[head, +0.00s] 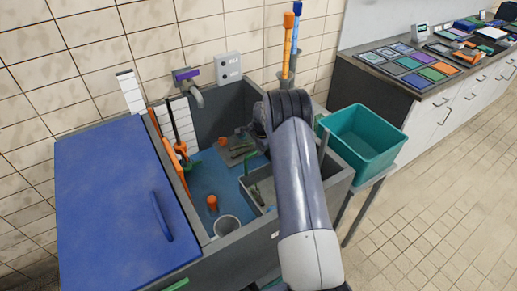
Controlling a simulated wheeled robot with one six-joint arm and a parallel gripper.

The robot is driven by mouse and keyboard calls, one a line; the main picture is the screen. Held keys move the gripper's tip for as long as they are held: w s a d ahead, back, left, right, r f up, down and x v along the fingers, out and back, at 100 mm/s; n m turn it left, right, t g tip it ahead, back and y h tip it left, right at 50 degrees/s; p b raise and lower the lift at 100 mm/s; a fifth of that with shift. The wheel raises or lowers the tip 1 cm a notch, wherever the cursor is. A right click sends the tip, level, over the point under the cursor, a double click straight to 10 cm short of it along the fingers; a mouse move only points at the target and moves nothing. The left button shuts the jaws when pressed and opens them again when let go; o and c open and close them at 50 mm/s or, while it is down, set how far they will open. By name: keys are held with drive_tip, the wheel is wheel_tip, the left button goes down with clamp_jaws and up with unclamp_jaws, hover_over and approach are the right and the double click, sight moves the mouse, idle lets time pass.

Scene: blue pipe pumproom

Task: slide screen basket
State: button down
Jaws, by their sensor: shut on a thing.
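A grey basket (262,203), which looks like the screen basket, sits inside the sink, partly hidden behind my arm. My gripper (260,137) reaches down into the sink at this far end of the basket. My wrist and forearm cover most of it. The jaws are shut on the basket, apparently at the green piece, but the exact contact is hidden.
A blue lid (115,205) covers the left side. A teal bin (362,138) stands right. Tall orange and blue tools (288,48) stand behind.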

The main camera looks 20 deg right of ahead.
wheel_tip(320, 180, up, 29)
drive_tip(key=p, duration=0.9)
drive_tip(key=c, duration=1.4)
unclamp_jaws()
wheel_tip(320, 180, up, 11)
drive_tip(key=s+b, duration=0.1)
drive_tip(key=s, duration=0.1)
drive_tip(key=shift+d+f+b, duration=0.2)
drive_tip(key=shift+b, duration=0.15)
drive_tip(key=shift+f, duration=0.15)
wheel_tip(320, 180, down, 12)
drive_tip(key=w+p, duration=0.1)
drive_tip(key=w, duration=0.1)
drive_tip(key=shift+a+f, duration=0.15)
drive_tip(key=shift+a, duration=0.05)
